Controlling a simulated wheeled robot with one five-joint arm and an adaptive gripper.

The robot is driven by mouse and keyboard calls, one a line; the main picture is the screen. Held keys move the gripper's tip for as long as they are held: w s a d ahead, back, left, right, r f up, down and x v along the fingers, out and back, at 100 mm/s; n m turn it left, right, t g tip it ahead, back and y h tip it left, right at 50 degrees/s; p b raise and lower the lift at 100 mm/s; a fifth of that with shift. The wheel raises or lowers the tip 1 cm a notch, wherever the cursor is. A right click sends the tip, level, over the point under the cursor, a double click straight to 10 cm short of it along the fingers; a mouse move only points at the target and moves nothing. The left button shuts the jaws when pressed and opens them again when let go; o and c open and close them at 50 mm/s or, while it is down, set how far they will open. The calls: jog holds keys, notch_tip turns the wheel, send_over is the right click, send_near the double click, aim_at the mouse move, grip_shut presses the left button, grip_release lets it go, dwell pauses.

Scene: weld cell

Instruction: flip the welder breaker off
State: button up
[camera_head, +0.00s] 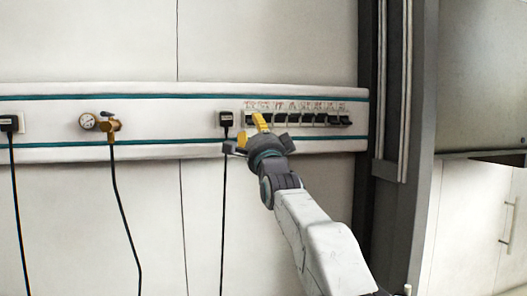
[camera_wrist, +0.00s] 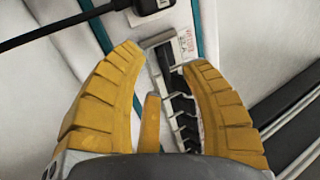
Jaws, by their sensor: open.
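A row of black breaker switches (camera_head: 307,119) sits on the white wall rail, with a strip of small lettering above it that I cannot read. I cannot tell which switch is the welder's. My gripper (camera_head: 252,128) is at the left end of this row, its yellow fingers open. In the wrist view the open fingers of my gripper (camera_wrist: 165,62) stand on either side of the row, with a shorter yellow finger between them. A black switch (camera_wrist: 176,80) shows between the fingertips, and a label (camera_wrist: 186,43) with red print is beside it. Contact cannot be judged.
A black plug with a cable (camera_head: 226,119) is just left of the row; it shows at the top of the wrist view (camera_wrist: 152,5). A brass valve with a gauge (camera_head: 108,125) and another plug (camera_head: 9,123) are farther left. A dark post (camera_head: 385,90) stands right.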

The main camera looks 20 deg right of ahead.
jog(key=v, duration=1)
dwell(0.7)
